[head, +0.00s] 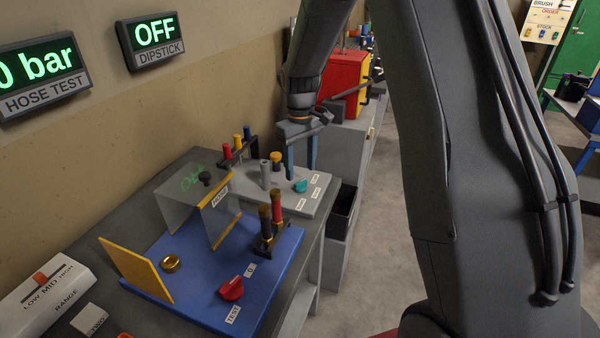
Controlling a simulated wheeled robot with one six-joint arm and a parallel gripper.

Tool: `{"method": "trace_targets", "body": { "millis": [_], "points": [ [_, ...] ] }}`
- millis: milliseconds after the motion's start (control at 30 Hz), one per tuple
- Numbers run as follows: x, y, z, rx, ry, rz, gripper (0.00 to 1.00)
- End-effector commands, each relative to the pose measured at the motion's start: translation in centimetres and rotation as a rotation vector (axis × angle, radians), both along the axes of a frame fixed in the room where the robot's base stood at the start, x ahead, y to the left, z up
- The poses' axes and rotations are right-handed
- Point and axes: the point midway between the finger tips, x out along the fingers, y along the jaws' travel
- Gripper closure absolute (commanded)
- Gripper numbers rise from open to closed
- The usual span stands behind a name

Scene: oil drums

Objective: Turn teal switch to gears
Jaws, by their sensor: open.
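The teal switch (300,186) is a small knob on a light grey panel (276,207) at the back of the bench. Small white labels (315,192) lie around it, too small to read, so I cannot tell which one says gears or where the switch points. My gripper (302,175) points down above the switch, with its two blue fingers apart and nothing seen between them. The fingertips look close to the switch; I cannot tell whether they touch it.
A grey cylinder (265,174) and a yellow-topped knob (276,158) stand left of the switch. A blue board (205,290) with a red switch (231,288) and a clear guard (185,200) is nearer. A red box (342,75) stands behind. Open floor lies right.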

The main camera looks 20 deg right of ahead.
Motion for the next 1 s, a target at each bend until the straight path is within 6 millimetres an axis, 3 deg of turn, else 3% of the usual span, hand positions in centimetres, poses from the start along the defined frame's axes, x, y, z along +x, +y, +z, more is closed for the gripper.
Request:
{"method": "trace_targets", "body": {
  "millis": [300,633,667,900,1000],
  "points": [
    [-0.1,0.0,-3.7,0.000,0.000,-0.001,0.47],
    [0.0,0.0,-4.2,0.000,-0.001,-0.001,0.47],
    [0.0,0.0,-4.2,0.000,-0.001,-0.001,0.49],
    [0.0,0.0,-4.1,0.000,-0.001,-0.001,0.88],
    [0.0,0.0,-4.1,0.000,-0.001,-0.003,0.88]
  ]
}}
